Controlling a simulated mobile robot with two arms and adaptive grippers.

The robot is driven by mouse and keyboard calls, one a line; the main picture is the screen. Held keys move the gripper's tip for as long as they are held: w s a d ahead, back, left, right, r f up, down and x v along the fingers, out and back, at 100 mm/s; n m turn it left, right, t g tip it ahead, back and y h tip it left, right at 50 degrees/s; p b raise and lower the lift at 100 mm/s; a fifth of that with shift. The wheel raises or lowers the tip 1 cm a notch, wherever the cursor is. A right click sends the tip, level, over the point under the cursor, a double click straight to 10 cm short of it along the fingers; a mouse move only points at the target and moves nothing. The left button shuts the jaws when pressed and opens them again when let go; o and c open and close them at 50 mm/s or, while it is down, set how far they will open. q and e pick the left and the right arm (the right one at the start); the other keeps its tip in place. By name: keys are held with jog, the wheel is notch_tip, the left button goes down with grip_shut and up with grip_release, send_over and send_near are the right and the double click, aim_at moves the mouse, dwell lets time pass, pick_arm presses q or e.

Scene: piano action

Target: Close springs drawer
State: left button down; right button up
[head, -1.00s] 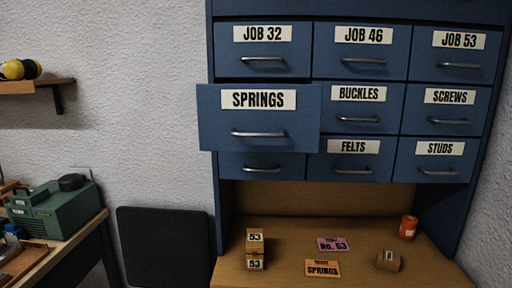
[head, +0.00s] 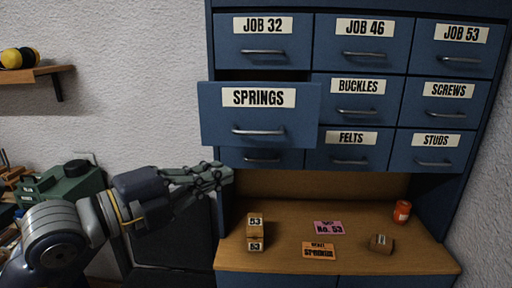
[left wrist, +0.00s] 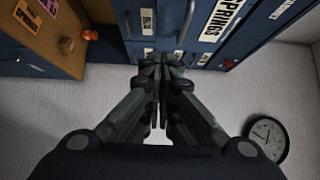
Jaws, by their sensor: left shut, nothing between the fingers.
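The springs drawer (head: 258,128) is blue with a white SPRINGS label and a metal bar handle (head: 258,132). It stands pulled out from the cabinet, in front of its neighbours, in the left column. Its label also shows in the left wrist view (left wrist: 222,20). My left gripper (head: 226,176) is shut and empty, below and to the left of the springs drawer front, apart from it. In the left wrist view its fingers (left wrist: 160,66) are together, pointing toward the cabinet. My right gripper is not in view.
The other drawers, such as JOB 32 (head: 262,55) and BUCKLES (head: 357,108), look closed. On the wooden counter (head: 285,257) are small boxes (head: 255,233), a pink card (head: 329,228), an orange card (head: 319,251) and an orange jar (head: 402,211). A wall clock (left wrist: 268,137) shows in the left wrist view.

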pick_arm(q)
jog(key=p, duration=0.4)
send_near(275, 144)
jog(key=d, duration=0.4)
jog(key=w+p, duration=0.1)
jog(key=w, duration=0.2)
jog(key=shift+a+p, duration=0.4)
jog(key=shift+w, duration=0.1)
